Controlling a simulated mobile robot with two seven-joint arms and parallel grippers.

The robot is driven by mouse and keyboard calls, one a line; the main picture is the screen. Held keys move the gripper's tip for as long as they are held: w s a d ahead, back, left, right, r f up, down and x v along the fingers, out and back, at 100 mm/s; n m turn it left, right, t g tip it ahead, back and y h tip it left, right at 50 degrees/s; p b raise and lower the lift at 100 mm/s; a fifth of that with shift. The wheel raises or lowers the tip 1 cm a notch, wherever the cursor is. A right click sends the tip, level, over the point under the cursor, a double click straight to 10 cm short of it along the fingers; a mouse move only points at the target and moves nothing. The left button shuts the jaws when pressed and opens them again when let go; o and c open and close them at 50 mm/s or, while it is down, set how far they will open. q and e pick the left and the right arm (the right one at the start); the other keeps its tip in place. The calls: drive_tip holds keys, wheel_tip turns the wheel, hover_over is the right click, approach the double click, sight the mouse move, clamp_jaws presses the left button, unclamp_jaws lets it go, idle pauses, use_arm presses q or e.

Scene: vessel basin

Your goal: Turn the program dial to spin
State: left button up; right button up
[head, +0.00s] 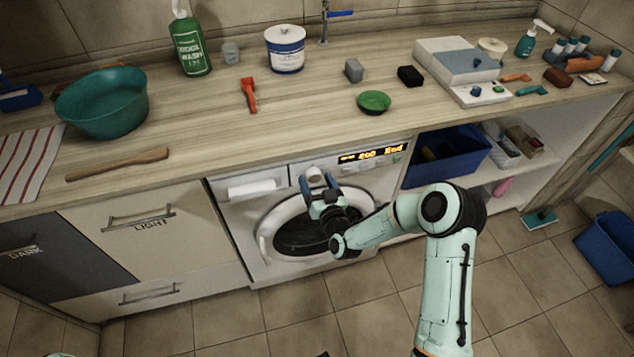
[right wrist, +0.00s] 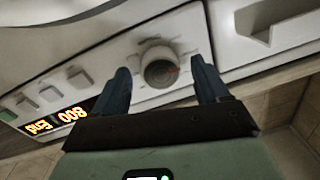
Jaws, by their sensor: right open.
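The program dial (head: 314,173) is a round pale knob on the front panel of the white washing machine (head: 257,205), under the worktop. In the right wrist view the dial (right wrist: 160,70) shows a grey face with a small red mark near its edge. My right gripper (head: 318,184) is open in front of the panel. In the right wrist view its two blue fingers (right wrist: 163,82) stand on either side of the dial, with gaps between them and the knob. The lit display (head: 371,155) shows a number and what looks like "End".
The round door (head: 290,228) is below. The worktop edge overhangs just above. A blue bin (head: 447,160) sits on the shelf at right.

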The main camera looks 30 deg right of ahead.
drive_tip(key=c, duration=1.1)
drive_tip(key=shift+o, duration=0.2)
use_arm(q)
drive_tip(key=shift+f, duration=0.15)
use_arm(e)
drive_tip(key=shift+f+m+b, duration=0.1)
drive_tip(key=shift+m+b, duration=0.7)
drive_tip(key=shift+b, duration=0.2)
drive_tip(key=shift+a+m+b, duration=0.1)
drive_tip(key=shift+m+b, duration=0.95)
drive_tip(key=shift+m, duration=0.15)
use_arm(q)
drive_tip(key=shift+t, duration=0.6)
drive_tip(key=f+b, duration=0.1)
drive_tip(key=w+f, duration=0.1)
drive_tip(key=f, duration=0.1)
drive_tip(key=w+f+b, duration=0.1)
drive_tip(key=f, duration=0.1)
drive_tip(key=shift+w+f+b, duration=0.1)
drive_tip(key=shift+w+b, duration=0.1)
drive_tip(key=shift+b, duration=0.15)
use_arm(e)
drive_tip(key=m, duration=0.5)
use_arm(q)
drive_tip(key=shift+w+a+f, duration=0.1)
drive_tip(key=shift+w, duration=0.05)
use_arm(e)
drive_tip(key=o, duration=1.1)
drive_tip(key=shift+c, duration=0.2)
